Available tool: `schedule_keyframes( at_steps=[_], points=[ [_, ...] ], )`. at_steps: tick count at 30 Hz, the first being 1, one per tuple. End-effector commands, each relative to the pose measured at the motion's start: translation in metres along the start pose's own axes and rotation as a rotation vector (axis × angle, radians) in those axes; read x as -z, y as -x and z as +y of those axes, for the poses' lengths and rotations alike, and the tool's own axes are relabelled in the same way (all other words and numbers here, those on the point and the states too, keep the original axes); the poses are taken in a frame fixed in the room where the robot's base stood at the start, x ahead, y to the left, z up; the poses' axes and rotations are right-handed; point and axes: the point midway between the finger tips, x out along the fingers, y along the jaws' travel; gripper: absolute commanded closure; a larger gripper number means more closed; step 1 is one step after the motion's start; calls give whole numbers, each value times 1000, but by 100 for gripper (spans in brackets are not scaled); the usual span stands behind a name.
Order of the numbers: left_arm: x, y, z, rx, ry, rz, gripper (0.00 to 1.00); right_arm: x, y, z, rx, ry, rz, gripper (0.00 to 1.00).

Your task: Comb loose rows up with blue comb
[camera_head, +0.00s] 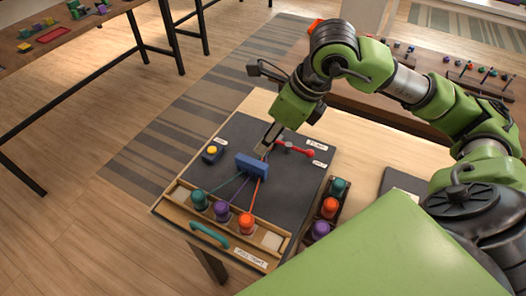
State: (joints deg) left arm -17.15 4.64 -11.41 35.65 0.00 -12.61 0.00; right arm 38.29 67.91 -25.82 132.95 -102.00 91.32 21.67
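A blue comb (252,166) lies across the cords on the dark board (224,145). A green cord (232,186), a purple cord (243,188) and an orange cord (256,190) fan from under it toward the bobbins. The bobbins are green (198,198), purple (222,209) and orange (246,221), in the wooden front rack. My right gripper (265,150) points down at the comb's far right end. Whether its fingers grip the comb is too small to tell. The braid's upper end is partly hidden by the gripper. My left gripper is out of view.
A red bar (295,148) with round ends lies right of the gripper. A yellow button (211,150) sits on the board's left. A teal handle (209,235) is on the rack front. A side holder (327,210) carries spare bobbins. Other tables stand behind.

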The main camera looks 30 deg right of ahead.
Motion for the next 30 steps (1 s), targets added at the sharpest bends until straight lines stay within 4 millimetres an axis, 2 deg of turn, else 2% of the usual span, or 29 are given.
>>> schedule_keyframes(
  at_steps=[5, 18, 24, 30],
  points=[
    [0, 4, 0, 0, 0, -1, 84, 1, -24, 1, -4, 0, 4, 65],
    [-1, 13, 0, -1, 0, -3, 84, 1, -106, 1, -3, -1, 4, 65],
    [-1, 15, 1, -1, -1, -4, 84, 0, -127, 0, -2, -1, 3, 65],
    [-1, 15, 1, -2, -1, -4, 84, 0, -133, 0, 0, 0, 0, 65]
  ],
)
